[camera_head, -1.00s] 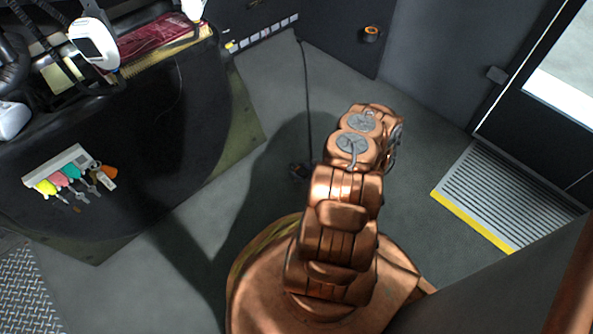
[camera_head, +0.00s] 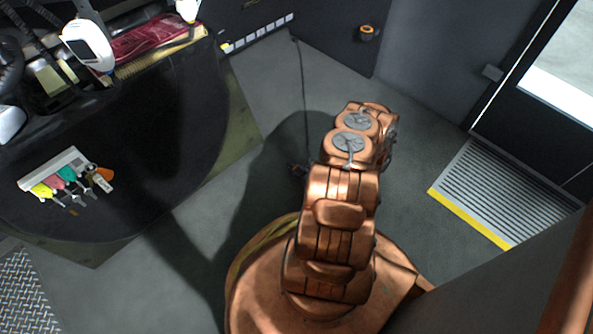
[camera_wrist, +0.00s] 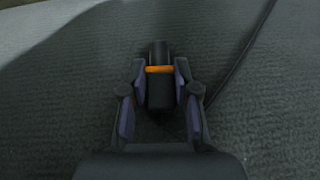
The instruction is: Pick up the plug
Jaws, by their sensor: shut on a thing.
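The plug (camera_wrist: 159,54) is a black cylinder with an orange band, in the upper middle of the wrist view. My gripper (camera_wrist: 160,76) has one finger on each side of it and is shut on it. The plug's near end sits between the finger pads, and its far end points away past the fingertips. In the head view my copper arm hides most of the gripper. A small dark shape shows left of the arm at the end of a black cable (camera_head: 304,100); I cannot tell whether it is plug or gripper.
Grey floor (camera_head: 265,95) surrounds my base. A dark console (camera_head: 150,215) with hanging keys (camera_head: 75,180) stands at left. A striped step (camera_head: 510,190) with a yellow edge lies by the door at right. A socket with an orange ring (camera_head: 366,33) is on the back wall.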

